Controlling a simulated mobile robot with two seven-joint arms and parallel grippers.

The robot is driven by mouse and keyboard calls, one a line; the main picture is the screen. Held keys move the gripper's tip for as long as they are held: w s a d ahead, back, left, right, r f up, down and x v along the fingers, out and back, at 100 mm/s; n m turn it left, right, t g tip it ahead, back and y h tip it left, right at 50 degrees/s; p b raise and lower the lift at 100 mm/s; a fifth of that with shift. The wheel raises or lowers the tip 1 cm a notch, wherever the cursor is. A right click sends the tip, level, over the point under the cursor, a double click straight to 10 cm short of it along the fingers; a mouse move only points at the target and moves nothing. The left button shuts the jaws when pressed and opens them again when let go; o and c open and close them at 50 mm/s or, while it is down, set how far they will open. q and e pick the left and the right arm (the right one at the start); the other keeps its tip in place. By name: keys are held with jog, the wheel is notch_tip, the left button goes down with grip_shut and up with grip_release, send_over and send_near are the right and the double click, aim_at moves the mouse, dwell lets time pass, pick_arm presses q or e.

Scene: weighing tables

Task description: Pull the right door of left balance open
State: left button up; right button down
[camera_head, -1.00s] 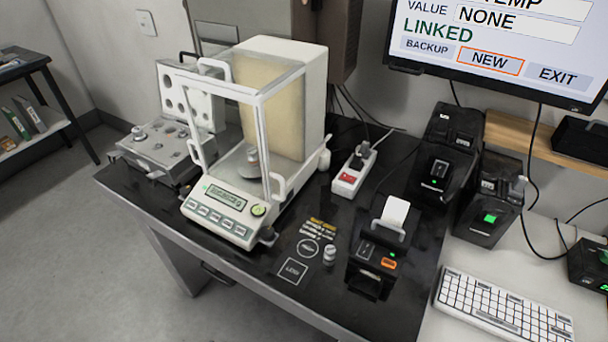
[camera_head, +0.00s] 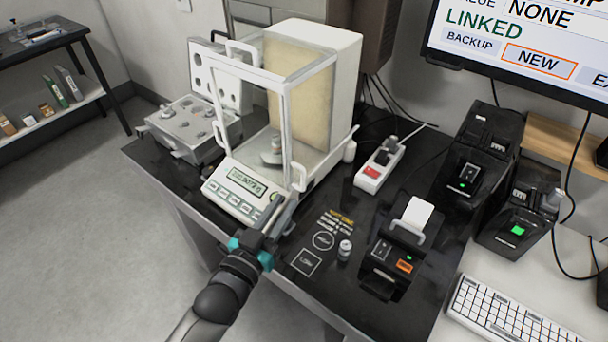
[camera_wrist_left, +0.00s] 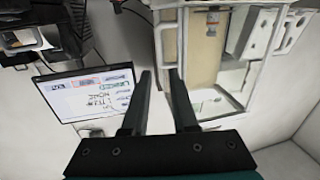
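The left balance (camera_head: 234,205) stands on the black table, a white body with a glass draft shield. Its right door carries a white handle (camera_head: 299,177) at the front right edge; the door looks shut, though clear glass makes this hard to judge. A metal weight (camera_head: 271,155) is on the pan inside. My left gripper (camera_head: 274,208) is in front of the balance's front right corner, below and apart from the handle. In the left wrist view its two dark fingers (camera_wrist_left: 160,78) are apart with nothing between them, and the balance frame (camera_wrist_left: 181,45) shows behind. My right gripper is not in view.
A small metal weight (camera_head: 344,250) stands on the table right of my gripper. A black printer (camera_head: 392,262) and a power strip (camera_head: 379,165) are further right. An open weight case (camera_head: 190,128) stands left of the balance. The monitor (camera_head: 520,50) is at upper right.

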aim_at(302, 177)
pick_arm(q)
jog(key=b+x, duration=0.1)
jog(key=x, duration=0.9)
jog(key=shift+c, duration=0.4)
jog(key=shift+f, duration=0.1)
grip_shut()
dwell(0.8)
